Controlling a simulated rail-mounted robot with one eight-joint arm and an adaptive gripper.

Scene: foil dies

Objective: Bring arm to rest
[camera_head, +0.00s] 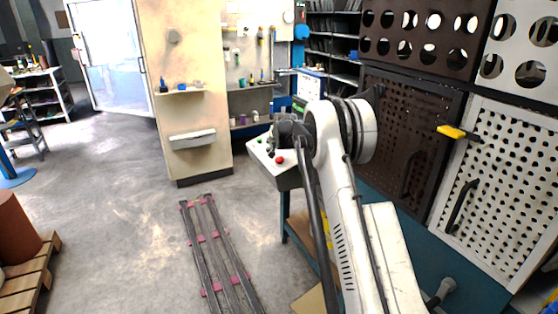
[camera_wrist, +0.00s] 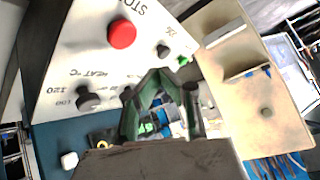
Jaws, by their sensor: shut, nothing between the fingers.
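My gripper (camera_wrist: 162,76) shows in the wrist view, its dark fingers closed together at the tips with nothing held. In the head view my arm reaches up through the middle right, and the fingertips cannot be made out there. A white control panel with a red button (camera_wrist: 121,33) and dark knobs (camera_wrist: 88,101) lies to the left of the fingers in the wrist view. The same panel (camera_head: 261,152) stands beside my arm in the head view. I cannot tell how far the fingers are from it.
Perforated boards (camera_head: 480,170) stand close on the right. A cream cabinet (camera_head: 185,90) with small shelves stands behind to the left. Metal rails with pink pieces (camera_head: 212,237) lie on the floor. A wooden pallet (camera_head: 31,262) is at far left. Open floor (camera_head: 110,190) lies between.

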